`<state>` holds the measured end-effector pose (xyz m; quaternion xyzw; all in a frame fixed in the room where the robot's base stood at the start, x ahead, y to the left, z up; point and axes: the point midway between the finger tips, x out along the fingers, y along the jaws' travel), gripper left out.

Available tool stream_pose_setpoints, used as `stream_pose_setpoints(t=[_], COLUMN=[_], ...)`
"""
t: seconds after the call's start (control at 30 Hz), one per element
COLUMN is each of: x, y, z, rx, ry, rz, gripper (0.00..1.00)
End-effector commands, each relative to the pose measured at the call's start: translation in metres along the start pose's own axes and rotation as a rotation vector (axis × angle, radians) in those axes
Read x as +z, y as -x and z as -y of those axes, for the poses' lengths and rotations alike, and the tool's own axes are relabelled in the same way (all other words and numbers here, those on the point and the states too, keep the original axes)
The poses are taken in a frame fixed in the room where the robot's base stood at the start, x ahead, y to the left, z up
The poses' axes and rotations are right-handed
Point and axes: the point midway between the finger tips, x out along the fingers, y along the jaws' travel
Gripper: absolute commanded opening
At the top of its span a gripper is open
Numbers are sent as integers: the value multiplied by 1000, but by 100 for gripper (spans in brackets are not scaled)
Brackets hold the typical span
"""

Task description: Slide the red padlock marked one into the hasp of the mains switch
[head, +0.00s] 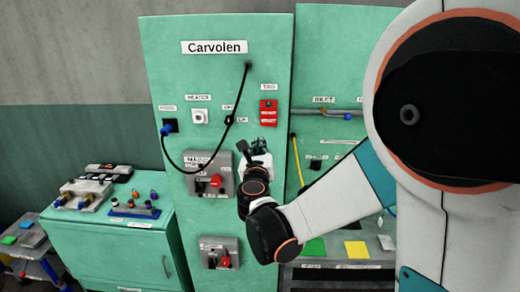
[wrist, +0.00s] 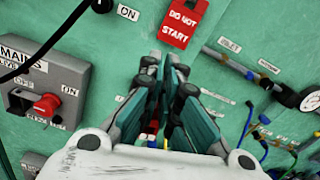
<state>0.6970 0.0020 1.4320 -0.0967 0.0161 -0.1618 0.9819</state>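The mains switch is a grey box with a red rotary handle on the green panel. It shows in the head view (head: 226,176) and at the left of the wrist view (wrist: 18,77). My gripper (head: 258,145) is in front of the panel, right of the switch and apart from it. In the wrist view my gripper (wrist: 166,62) has its fingertips close together, with no object visible at the tips. Small red and yellow patches show between the finger bases; I cannot tell what they are. I cannot make out a red padlock marked one. The hasp is not clear.
A red DO NOT START tag (wrist: 184,22) hangs above my gripper. A second grey switch box (head: 209,245) is lower on the panel. A green side cabinet (head: 110,250) at left carries a blue rack (head: 134,211) with several small items. Pipes and a gauge (wrist: 311,99) are at right.

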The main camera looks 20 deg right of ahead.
Motion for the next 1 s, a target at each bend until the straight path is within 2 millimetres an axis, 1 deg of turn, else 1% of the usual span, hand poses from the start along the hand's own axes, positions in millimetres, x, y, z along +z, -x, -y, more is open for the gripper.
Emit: stream_pose_setpoints(t=[0.37, 1.0], x=[0, 0], y=[1, 34], z=[0, 0], rx=[0, 1], ry=[0, 0], rz=[0, 0], gripper=[0, 0])
